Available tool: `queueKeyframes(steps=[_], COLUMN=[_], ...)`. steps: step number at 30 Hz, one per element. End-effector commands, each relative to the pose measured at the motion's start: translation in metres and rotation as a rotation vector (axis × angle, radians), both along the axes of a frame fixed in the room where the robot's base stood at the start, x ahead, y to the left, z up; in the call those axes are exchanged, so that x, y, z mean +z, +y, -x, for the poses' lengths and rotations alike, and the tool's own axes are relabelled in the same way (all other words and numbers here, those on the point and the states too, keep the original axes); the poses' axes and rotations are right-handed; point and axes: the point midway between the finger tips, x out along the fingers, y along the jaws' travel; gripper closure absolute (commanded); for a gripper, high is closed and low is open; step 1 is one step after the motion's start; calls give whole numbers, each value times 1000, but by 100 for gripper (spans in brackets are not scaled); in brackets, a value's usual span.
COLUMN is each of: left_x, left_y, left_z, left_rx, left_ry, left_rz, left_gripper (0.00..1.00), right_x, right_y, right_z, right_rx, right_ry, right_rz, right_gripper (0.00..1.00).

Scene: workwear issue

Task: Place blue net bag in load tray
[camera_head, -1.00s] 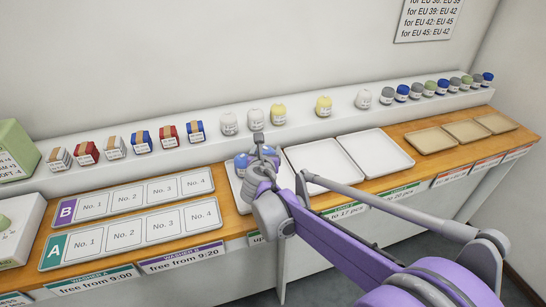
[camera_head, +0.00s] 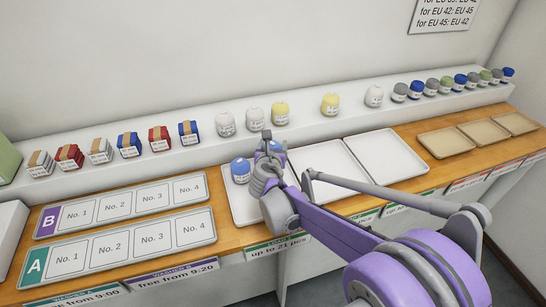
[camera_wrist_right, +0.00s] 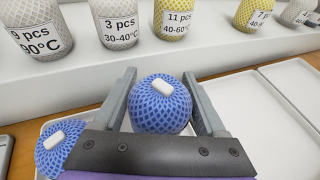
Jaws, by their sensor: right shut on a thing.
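My right gripper (camera_head: 268,140) is shut on a blue net bag (camera_wrist_right: 160,104) with a white top tag. The bag is between the two fingers in the right wrist view; my gripper and arm largely cover it in the head view. It is over the back of the leftmost white tray (camera_head: 238,212), whose front label reads "up to 21 pcs". I cannot tell whether its underside touches the tray. A second blue net bag (camera_head: 240,170) stands in that tray to the left, and it also shows in the right wrist view (camera_wrist_right: 60,150). My left gripper is not in view.
A white shelf (camera_head: 340,126) behind the trays holds several net bags and strapped bundles. Two empty white trays (camera_head: 385,155) lie to the right, then several beige trays (camera_head: 445,143). Numbered boards A and B (camera_head: 120,250) lie to the left.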

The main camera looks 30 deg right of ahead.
Motion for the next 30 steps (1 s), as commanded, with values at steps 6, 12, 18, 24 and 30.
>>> queueKeyframes(steps=[6, 12, 18, 24, 30], left_x=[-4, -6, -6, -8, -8], left_y=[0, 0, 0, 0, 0], left_z=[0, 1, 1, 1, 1], left_rx=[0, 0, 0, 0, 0], left_ry=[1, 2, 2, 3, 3], left_rz=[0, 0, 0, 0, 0], left_gripper=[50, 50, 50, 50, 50], right_x=[-28, -41, -41, -43, -43], right_y=[0, 0, 0, 0, 0], right_z=[0, 0, 0, 0, 0], right_rx=[0, 0, 0, 0, 0], right_ry=[0, 0, 0, 0, 0], right_rz=[0, 0, 0, 0, 0], right_gripper=[93, 93, 93, 10, 0])
